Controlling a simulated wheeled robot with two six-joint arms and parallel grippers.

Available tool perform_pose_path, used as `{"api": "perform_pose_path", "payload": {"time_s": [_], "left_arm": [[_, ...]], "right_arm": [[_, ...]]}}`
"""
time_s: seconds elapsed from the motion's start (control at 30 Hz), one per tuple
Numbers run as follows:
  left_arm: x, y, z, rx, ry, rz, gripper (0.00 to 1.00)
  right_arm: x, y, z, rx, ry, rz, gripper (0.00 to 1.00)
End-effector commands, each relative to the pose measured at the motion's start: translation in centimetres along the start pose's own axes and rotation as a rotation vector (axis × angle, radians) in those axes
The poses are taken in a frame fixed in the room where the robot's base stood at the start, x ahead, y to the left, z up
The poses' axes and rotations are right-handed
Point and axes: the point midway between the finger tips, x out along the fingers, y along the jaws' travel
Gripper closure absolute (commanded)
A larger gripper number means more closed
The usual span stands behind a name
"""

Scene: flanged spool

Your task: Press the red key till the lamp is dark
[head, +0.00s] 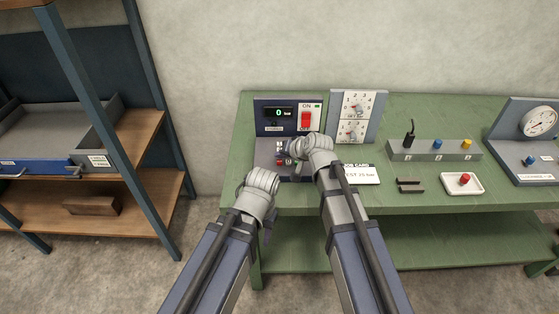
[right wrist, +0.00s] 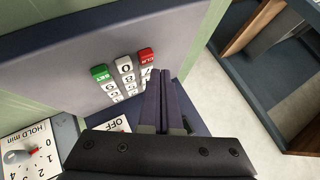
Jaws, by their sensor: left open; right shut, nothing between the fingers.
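The red key (right wrist: 147,55), lettered CLR, sits at the end of a keypad row beside a white 0 key (right wrist: 124,65) and a green SET key (right wrist: 100,72). My right gripper (right wrist: 162,75) is shut and empty, its fingertips close to the red key and hiding part of its side. I cannot tell whether they touch it. In the head view my right gripper (head: 298,164) is over the keypad panel (head: 266,152), mostly hidden by its wrist. My left gripper (head: 268,224) is open and empty, in front of the bench edge. I cannot clearly make out a lamp.
Behind the keypad, a display (head: 280,113) reads 0 beside a red ON switch (head: 306,119). A dial panel (head: 354,116), a block with knobs (head: 434,149), a white tray with a red button (head: 446,188) and a gauge unit (head: 520,145) stand rightward on the green bench (head: 415,203).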

Motion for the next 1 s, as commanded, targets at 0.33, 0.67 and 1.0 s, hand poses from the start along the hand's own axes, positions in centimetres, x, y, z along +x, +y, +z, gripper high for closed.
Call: {"api": "perform_pose_path", "payload": {"time_s": [0.33, 0.67, 1.0], "left_arm": [[-1.5, -0.1, 0.1, 0.0, 0.0, 0.0, 0.5], [-4.7, -0.5, 0.3, 0.0, 0.0, 0.0, 0.5], [-4.9, -0.5, 0.3, 0.0, 0.0, 0.0, 0.5]], "right_arm": [[-1.1, -0.8, -0.8, 0.0, 0.0, 0.0, 1.0], [-3.3, -2.4, -2.4, 0.0, 0.0, 0.0, 1.0], [-3.5, -2.5, -2.5, 0.0, 0.0, 0.0, 1.0]]}}
